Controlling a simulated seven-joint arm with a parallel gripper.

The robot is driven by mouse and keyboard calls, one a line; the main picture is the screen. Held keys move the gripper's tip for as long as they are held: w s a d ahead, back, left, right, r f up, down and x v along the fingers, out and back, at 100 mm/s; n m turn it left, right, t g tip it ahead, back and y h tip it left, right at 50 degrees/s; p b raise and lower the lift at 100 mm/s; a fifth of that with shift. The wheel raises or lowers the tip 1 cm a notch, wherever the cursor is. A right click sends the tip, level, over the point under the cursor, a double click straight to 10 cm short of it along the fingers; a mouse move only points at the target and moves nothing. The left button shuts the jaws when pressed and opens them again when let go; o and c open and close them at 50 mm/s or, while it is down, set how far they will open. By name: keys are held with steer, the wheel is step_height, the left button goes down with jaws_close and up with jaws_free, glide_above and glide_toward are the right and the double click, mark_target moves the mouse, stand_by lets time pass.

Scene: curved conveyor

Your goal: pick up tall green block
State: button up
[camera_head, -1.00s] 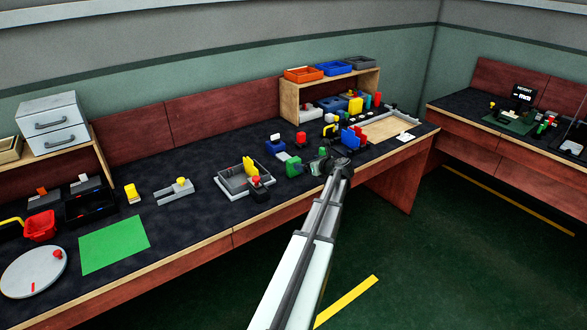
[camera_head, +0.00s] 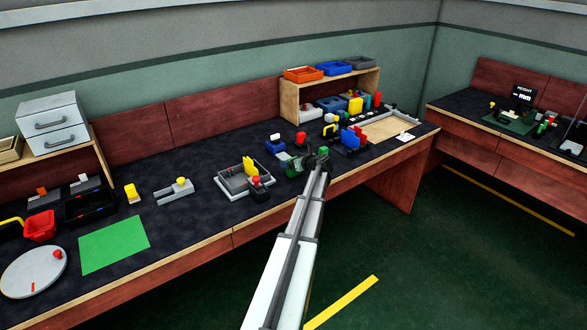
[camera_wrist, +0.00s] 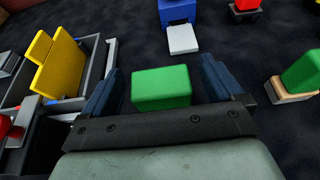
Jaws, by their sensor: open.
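A green block (camera_wrist: 161,87) stands between the two open, blue-grey fingers of my gripper (camera_wrist: 160,82) in the wrist view, with a gap on each side. In the head view, my gripper (camera_head: 303,163) is at this green block (camera_head: 292,165) and partly hides it. How far the fingers reach down its sides is hard to tell. A second green block (camera_wrist: 303,72) sits on a small wooden base at the right of the wrist view, outside the fingers. Small green parts also show beside my arm in the head view (camera_head: 323,150).
A grey tray (camera_head: 231,183) with yellow pieces (camera_wrist: 57,66) stands close on the left. A blue block with a white plate (camera_wrist: 183,39) is just behind. Red-topped and blue pieces stand to the right.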

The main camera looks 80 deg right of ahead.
steer(key=c, duration=1.1)
